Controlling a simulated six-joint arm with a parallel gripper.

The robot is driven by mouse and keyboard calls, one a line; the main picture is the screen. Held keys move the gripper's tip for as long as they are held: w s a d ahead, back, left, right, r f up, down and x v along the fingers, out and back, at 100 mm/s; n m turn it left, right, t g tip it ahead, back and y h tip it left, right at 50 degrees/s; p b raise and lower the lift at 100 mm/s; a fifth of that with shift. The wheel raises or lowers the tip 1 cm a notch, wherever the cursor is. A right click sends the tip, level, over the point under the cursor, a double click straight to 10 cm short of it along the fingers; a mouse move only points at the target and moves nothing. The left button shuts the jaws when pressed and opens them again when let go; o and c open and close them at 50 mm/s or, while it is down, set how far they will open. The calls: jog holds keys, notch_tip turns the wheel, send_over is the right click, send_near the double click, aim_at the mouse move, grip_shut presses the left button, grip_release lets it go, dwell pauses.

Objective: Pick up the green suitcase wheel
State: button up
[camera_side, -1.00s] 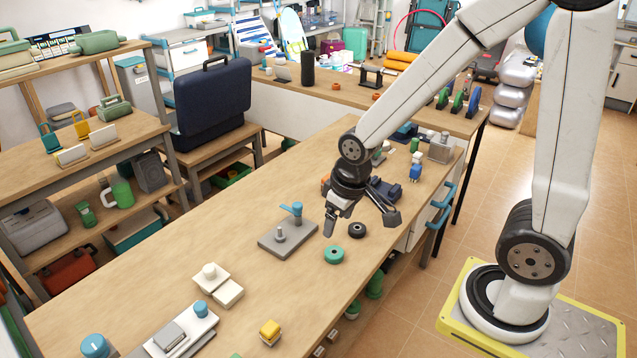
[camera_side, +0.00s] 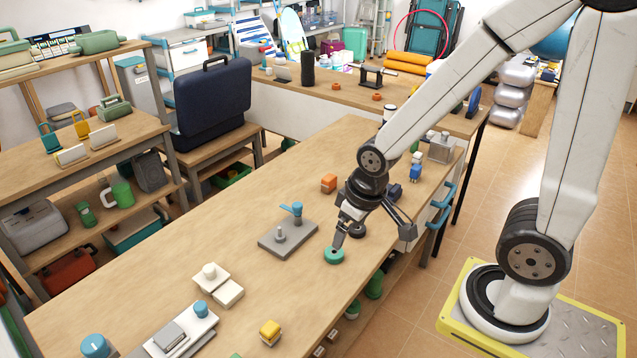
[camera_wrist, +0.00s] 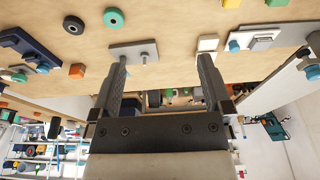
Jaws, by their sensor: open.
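The green suitcase wheel (camera_side: 334,257) lies flat on the wooden workbench near its front edge. It also shows at the top of the wrist view (camera_wrist: 113,17), outside the space between my fingers. My gripper (camera_side: 373,236) is open and empty, above the bench. In the side view one fingertip overlaps the wheel's upper edge; I cannot tell whether it touches. In the wrist view my gripper (camera_wrist: 162,62) has both fingers spread wide. A black wheel (camera_side: 357,231) lies just behind the green one, partly covered by my gripper in the side view.
A grey plate with a post and blue knob (camera_side: 288,237) stands left of the wheel. An orange block (camera_side: 328,183) lies farther back. White blocks (camera_side: 228,292) and a yellow block (camera_side: 270,330) lie nearer the front. Bare bench separates them.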

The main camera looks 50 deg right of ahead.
jog(key=m+g, duration=0.3)
jog(key=m, duration=1)
send_near(334, 250)
jog(key=shift+s+a+f, duration=0.3)
jog(key=shift+s+a, duration=0.3)
jog(key=shift+a, duration=0.05)
jog(key=shift+w+d+f+m, duration=0.1)
jog(key=shift+d+f+m, duration=0.05)
jog(key=shift+f, duration=0.7)
jog(key=shift+d+f+m, duration=0.1)
jog(key=shift+f+m, duration=0.05)
jog(key=shift+f, duration=0.7)
jog(key=shift+f, duration=0.1)
jog(key=shift+w+d+f, duration=0.1)
jog(key=shift+f, duration=2.4)
